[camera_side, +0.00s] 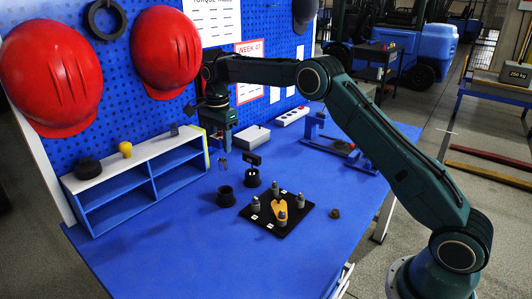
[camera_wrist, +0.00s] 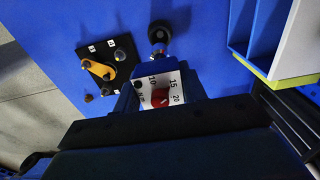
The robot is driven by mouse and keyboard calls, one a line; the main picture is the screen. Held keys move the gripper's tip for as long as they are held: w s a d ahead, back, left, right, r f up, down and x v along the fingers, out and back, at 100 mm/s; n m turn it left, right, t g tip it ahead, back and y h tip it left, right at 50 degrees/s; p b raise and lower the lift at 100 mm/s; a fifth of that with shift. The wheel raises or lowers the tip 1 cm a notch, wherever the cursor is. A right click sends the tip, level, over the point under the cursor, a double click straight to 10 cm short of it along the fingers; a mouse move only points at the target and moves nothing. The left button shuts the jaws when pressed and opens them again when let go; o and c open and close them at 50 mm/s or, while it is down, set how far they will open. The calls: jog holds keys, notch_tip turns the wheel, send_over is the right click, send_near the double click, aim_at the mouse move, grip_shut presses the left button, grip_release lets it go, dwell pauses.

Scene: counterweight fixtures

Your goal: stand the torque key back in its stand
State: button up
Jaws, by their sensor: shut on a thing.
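My gripper (camera_side: 218,143) points down above the blue table, right of the shelf unit. It is shut on the torque key, whose thin lower part (camera_side: 223,163) shows under the jaws, clear of the table. In the wrist view a white dial face (camera_wrist: 160,97) with a red knob and N·m numbers sits close between the jaws and appears to belong to the key. An open black cup-like holder (camera_side: 225,195) stands on the table below; a cup (camera_wrist: 158,35) shows in the wrist view. A second black holder (camera_side: 252,178) has a dark block above it. Which one is the key's stand is unclear.
A black plate (camera_side: 292,228) with several grey weights and a yellow piece lies right of the cups. The shelf unit (camera_side: 120,170) stands at left. A grey box (camera_side: 250,138) and a blue fixture (camera_side: 312,128) lie behind. The front table area is clear.

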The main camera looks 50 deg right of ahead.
aim_at(222, 159)
jog(key=shift+f, duration=2.8)
jog(key=shift+f, duration=0.1)
jog(key=shift+f, duration=2.75)
jog(key=shift+f, duration=0.6)
jog(key=o, duration=1.3)
jog(key=shift+c, duration=0.2)
notch_tip(222, 159, up, 12)
jog(key=shift+r, duration=0.6)
